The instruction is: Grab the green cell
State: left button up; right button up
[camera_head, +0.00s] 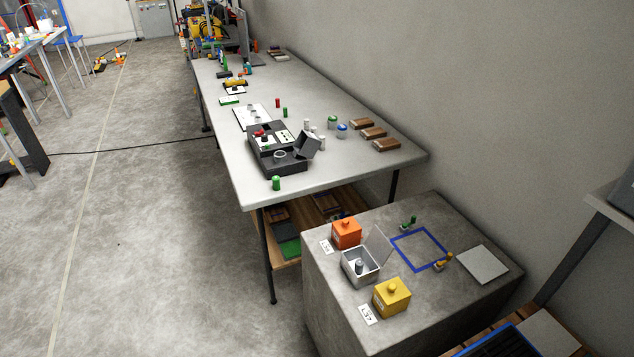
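A small green cylinder (276,183), which looks like a green cell, stands upright near the front-left edge of the long grey table (365,165). A second, smaller green cylinder (285,112) stands farther back, close to a red one (278,102). Another small green object (413,221) is on the lower grey block, behind the orange box. I cannot tell for sure which of these is the green cell. Neither of my grippers is in view.
A dark device (280,163) with an open lid is just behind the front green cylinder. The grey block (450,210) bears an orange box (346,233), a yellow box (391,297) and an open grey box (350,280). The floor (150,230) at left is mostly clear.

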aim_at(275, 180)
jog(key=i+j+z, duration=0.15)
jog(key=z, duration=0.25)
jog(key=i+j+z, duration=0.15)
jog(key=j+z, duration=0.15)
jog(key=z, duration=0.15)
jog(key=i+j+z, duration=0.1)
jog(key=j+z, duration=0.15)
jog(key=z, duration=0.15)
